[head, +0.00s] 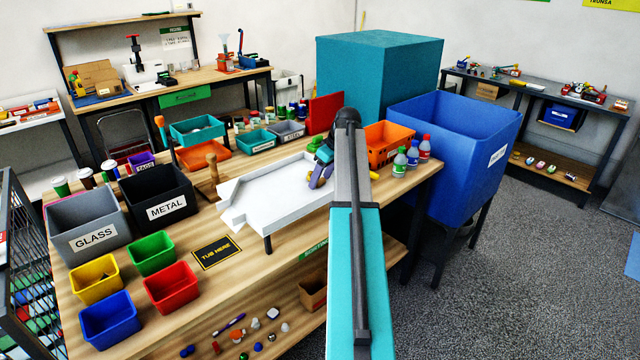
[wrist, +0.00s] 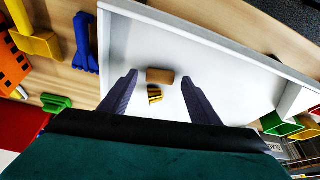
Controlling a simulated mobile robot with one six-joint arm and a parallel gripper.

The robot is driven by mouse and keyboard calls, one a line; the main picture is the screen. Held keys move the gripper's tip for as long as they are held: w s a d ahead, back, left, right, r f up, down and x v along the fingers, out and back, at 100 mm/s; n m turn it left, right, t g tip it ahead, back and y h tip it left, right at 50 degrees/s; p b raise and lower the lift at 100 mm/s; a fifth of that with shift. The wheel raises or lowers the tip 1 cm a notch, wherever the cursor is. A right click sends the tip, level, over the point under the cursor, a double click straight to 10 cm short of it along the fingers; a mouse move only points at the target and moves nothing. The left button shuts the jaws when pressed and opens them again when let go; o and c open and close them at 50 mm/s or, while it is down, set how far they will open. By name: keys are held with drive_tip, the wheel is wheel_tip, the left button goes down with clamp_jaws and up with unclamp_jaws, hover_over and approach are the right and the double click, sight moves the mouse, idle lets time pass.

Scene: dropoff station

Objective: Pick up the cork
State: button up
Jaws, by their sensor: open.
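The cork (wrist: 160,76) is a small tan-brown piece lying in the white tray (wrist: 225,62), seen in the wrist view. My gripper (wrist: 160,77) is open, with one dark finger on each side of the cork. A gap shows between the cork and each finger, and I cannot tell how high the fingertips are above the tray floor. In the head view the white tray (head: 275,190) stands on the wooden table. My gripper (head: 320,168) is over the tray's right end there, and the cork cannot be made out.
A small yellow and dark object (wrist: 155,94) lies beside the cork, between the fingers. The tray's white wall runs around them. A blue piece (wrist: 85,42) and a yellow piece (wrist: 38,42) lie outside the tray. An orange crate (head: 388,140) and small bottles (head: 400,160) stand to its right.

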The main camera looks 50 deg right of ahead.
sight(322, 181)
drive_tip(key=c, duration=1.1)
drive_tip(key=shift+c, duration=0.2)
drive_tip(key=shift+r, duration=0.15)
drive_tip(key=shift+r+b, duration=0.75)
drive_tip(key=shift+r, duration=0.85)
drive_tip(key=s+a+b, duration=0.1)
drive_tip(key=s+a, duration=0.3)
drive_tip(key=s, duration=0.3)
drive_tip(key=s+a+r+b, duration=0.1)
drive_tip(key=s+a+b, duration=0.1)
drive_tip(key=s+a, duration=0.2)
drive_tip(key=s, duration=0.2)
drive_tip(key=shift+s+a+r, duration=0.15)
drive_tip(key=shift+s+r, duration=0.1)
drive_tip(key=shift+s, duration=0.1)
